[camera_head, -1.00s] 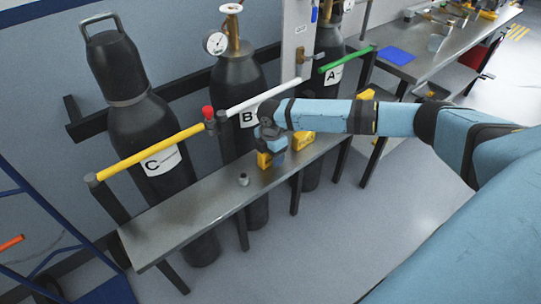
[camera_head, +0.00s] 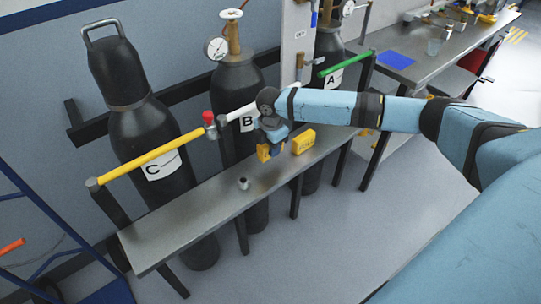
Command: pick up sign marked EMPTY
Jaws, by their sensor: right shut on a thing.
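A small yellow piece (camera_head: 264,153) is between the fingers of my right gripper (camera_head: 270,143), which is shut on it. The piece appears just above the metal bench, in front of the cylinder labelled B. No lettering can be read on it, so I cannot confirm the word EMPTY. The gripper covers its upper part. My left gripper is not in view.
A yellow box (camera_head: 304,141) lies on the narrow bench (camera_head: 200,208) just right of the gripper. A small grey fitting (camera_head: 243,184) stands to the left. Black cylinders C (camera_head: 150,140), B (camera_head: 238,80) and A (camera_head: 328,45) stand behind coloured bars.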

